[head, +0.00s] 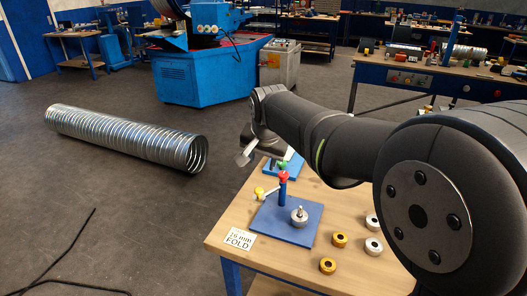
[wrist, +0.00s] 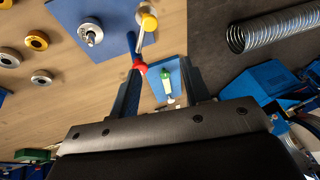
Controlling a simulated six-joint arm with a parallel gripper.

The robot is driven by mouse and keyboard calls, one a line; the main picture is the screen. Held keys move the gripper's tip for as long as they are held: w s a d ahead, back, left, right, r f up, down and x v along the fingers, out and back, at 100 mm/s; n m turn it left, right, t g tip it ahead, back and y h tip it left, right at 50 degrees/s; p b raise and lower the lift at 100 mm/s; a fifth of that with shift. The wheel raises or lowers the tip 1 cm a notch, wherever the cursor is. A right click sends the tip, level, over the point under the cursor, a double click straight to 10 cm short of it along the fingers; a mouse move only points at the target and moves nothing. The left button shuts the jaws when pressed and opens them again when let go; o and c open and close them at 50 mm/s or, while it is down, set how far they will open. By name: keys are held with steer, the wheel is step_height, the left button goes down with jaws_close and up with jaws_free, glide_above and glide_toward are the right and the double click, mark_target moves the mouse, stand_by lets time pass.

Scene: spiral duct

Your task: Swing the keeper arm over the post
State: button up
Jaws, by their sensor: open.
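The keeper arm (head: 270,192) is a thin bar with a yellow knob (head: 259,191) at its end. It points left from a blue pillar (head: 282,192) with a red top (head: 283,176), away from the post. The silver post (head: 299,212) stands on the blue plate (head: 285,232), with a silver ring around its base. In the wrist view the keeper arm (wrist: 141,40), yellow knob (wrist: 149,22) and silver post (wrist: 90,33) lie beyond my fingertips. My gripper (wrist: 162,66) is open, and the red top is by its left finger. My gripper (head: 254,154) is behind the pillar in the head view.
A second blue plate with a green-topped part (wrist: 166,76) shows between my fingers. Several gold and silver rings (head: 328,265) lie on the wooden table (head: 345,225) to the right. A "26 mm FOLD" card (head: 239,240) lies at the front left. A spiral duct (head: 125,137) lies on the floor.

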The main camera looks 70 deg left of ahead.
steer(key=shift+v, duration=1.85)
steer(key=c, duration=0.5)
steer(key=shift+a+f+n, duration=0.2)
steer(key=shift+a+n, duration=0.15)
steer(key=shift+n, duration=0.15)
steer(key=c, duration=0.4)
steer(key=a+f+n, duration=0.1)
steer(key=n, duration=0.2)
steer(key=a+f+n, duration=0.1)
steer(key=a+n, duration=0.1)
steer(key=a+f+n+g, duration=0.1)
steer(key=a+n, duration=0.1)
steer(key=n, duration=0.1)
steer(key=shift+a+f+n+h, duration=0.2)
steer(key=shift+a+n+h, duration=0.05)
steer(key=shift+n+h, duration=0.05)
jaws_close()
steer(key=shift+d+f, duration=0.2)
steer(key=shift+f, duration=4.8)
